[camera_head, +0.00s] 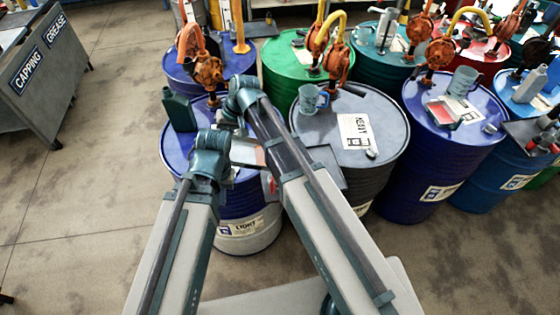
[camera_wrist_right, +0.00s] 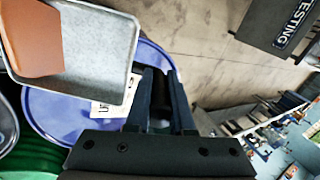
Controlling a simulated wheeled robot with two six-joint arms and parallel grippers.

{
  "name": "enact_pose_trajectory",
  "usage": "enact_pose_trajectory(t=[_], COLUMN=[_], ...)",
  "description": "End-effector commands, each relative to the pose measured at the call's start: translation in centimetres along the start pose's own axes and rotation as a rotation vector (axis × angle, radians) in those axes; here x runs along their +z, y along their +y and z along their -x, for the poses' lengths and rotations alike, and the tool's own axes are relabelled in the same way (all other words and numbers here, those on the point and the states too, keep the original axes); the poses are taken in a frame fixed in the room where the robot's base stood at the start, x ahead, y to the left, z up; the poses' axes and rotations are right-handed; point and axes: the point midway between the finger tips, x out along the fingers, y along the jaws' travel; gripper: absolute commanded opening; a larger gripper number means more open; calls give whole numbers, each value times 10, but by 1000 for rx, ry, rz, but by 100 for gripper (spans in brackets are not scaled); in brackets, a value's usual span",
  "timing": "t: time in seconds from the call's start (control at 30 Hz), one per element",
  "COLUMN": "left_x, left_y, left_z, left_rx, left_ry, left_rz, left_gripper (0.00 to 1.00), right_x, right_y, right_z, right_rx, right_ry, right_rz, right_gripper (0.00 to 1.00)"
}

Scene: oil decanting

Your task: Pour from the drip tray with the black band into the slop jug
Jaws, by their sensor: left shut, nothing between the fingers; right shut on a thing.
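My right gripper (camera_wrist_right: 161,74) is shut on a black part, likely the tray's handle or band, in the right wrist view. Beside it is a grey drip tray (camera_wrist_right: 112,88) with a flat brown pool of oil (camera_wrist_right: 33,38) at one side. In the head view a tray (camera_head: 247,152) with reddish-brown content shows between my arms, above the near blue drum. My left gripper (camera_head: 234,142) is near it, shut and empty, its fingertips largely hidden. A blue-grey jug (camera_head: 310,98) stands on the grey drum. I cannot tell whether it is the slop jug.
The near blue drum (camera_head: 250,232) is below my arms, with a dark green can (camera_head: 179,111) on top. The grey drum (camera_head: 372,100) is to its right. Another jug (camera_head: 464,81) and tray (camera_head: 443,114) sit on the right blue drum. Orange pumps rise behind; floor is clear at left.

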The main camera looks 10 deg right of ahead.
Motion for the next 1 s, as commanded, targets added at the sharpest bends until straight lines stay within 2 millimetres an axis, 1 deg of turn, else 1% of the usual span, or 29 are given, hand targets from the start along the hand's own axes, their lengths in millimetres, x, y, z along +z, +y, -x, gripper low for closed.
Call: enact_pose_trajectory(t=[1.0], left_x=[0], left_y=[0], left_z=[-1], left_rx=[0], left_ry=[0], left_rz=[0], left_gripper=[0], right_x=[1], right_y=[-7], right_z=[2], right_rx=[-53], right_ry=[10], right_rz=[2], right_gripper=[0])
